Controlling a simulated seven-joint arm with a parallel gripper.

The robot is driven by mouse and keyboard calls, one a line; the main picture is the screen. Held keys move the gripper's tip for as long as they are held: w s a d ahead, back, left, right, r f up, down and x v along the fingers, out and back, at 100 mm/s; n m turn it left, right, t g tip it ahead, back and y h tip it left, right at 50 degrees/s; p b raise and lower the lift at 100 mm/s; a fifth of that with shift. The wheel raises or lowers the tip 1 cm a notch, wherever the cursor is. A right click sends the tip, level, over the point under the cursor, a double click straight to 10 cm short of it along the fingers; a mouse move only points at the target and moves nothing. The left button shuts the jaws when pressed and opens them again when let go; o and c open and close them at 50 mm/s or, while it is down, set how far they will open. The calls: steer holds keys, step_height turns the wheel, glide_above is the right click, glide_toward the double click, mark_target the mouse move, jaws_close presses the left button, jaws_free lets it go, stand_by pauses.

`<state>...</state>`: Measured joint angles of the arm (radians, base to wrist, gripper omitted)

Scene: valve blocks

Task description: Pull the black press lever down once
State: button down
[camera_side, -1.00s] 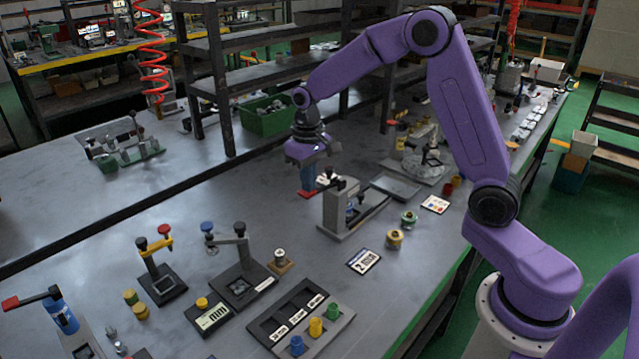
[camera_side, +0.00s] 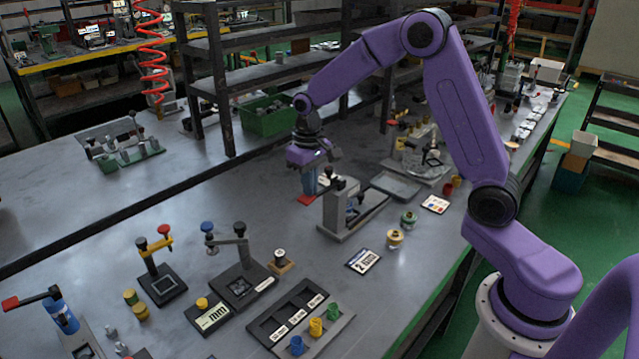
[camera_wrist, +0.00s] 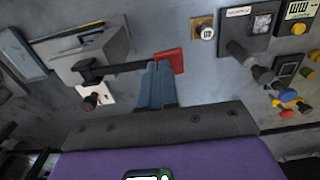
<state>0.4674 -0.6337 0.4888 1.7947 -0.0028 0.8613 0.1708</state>
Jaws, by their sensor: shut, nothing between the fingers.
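A grey press (camera_side: 336,212) stands on the bench under my wrist. Its black lever (camera_wrist: 128,68) runs from the press body to a red end piece (camera_wrist: 174,60) in the wrist view. A dark knob (camera_wrist: 90,102) shows beside the press. My gripper (camera_side: 308,192) is shut and empty, with its blue fingers pointing down at the lever's red end. In the wrist view the fingertips (camera_wrist: 158,64) overlap the red end; whether they touch it I cannot tell. In the side view the red end (camera_side: 305,200) shows low beside the fingertips.
A yellow lever stand (camera_side: 160,244), a black-based lever stand (camera_side: 240,262) and a blue post with a red-ended lever (camera_side: 62,316) stand nearer the camera. A labelled tray (camera_side: 288,315) lies in front. A shelf frame (camera_side: 222,95) rises behind my gripper. Bench left of my gripper is clear.

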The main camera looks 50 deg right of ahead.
steer(key=shift+a+r, duration=0.15)
steer(key=shift+r, duration=2.3)
steer(key=shift+s+a, duration=0.15)
steer(key=shift+s, duration=0.05)
steer(key=s+a+r+n, duration=0.25)
steer(key=s+a, duration=0.25)
steer(key=s, duration=0.3)
steer(key=s+f+n, duration=0.1)
steer(key=s+n, duration=0.9)
steer(key=s, duration=1.4)
steer(key=shift+s+d+f, duration=0.2)
steer(key=shift+s+d, duration=0.05)
steer(key=shift+s, duration=0.15)
